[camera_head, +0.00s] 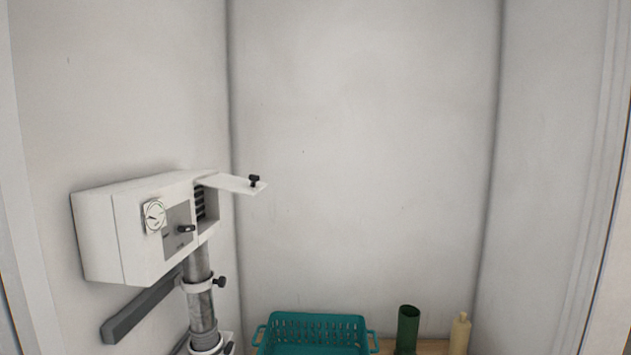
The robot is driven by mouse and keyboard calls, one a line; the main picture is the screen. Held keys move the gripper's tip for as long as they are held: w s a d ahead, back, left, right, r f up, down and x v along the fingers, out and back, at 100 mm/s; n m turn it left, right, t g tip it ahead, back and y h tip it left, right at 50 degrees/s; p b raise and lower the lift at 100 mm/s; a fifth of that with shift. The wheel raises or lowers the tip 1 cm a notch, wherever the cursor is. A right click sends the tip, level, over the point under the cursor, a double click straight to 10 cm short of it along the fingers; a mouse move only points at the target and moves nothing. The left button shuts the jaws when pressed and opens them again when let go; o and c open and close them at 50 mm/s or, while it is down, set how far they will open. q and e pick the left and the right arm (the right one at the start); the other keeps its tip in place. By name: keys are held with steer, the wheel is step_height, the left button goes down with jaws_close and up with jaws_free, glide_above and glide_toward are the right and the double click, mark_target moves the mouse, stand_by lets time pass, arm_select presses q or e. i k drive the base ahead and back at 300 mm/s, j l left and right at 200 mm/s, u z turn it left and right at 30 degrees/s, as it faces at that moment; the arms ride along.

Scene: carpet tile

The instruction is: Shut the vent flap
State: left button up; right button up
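A white box unit (150,230) is at the left, by the left wall. Its vent flap (232,184) is a thin white panel that stands open, sticking out to the right from the top of the vent opening. A small black knob (254,181) sits on the flap near its outer end. Dark slats (200,203) show in the opening below the flap. Neither of my grippers is in view, so nothing of mine is seen touching the flap.
A grey pipe (201,305) with a black-knobbed clamp runs down from the unit. A dark grey bar (140,306) lies along the left wall. Below stand a teal basket (315,320), a green cylinder (407,328) and a cream bottle (460,332). The space right of the flap is clear.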

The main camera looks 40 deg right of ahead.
mark_target(251, 187)
steer(key=z, duration=0.85)
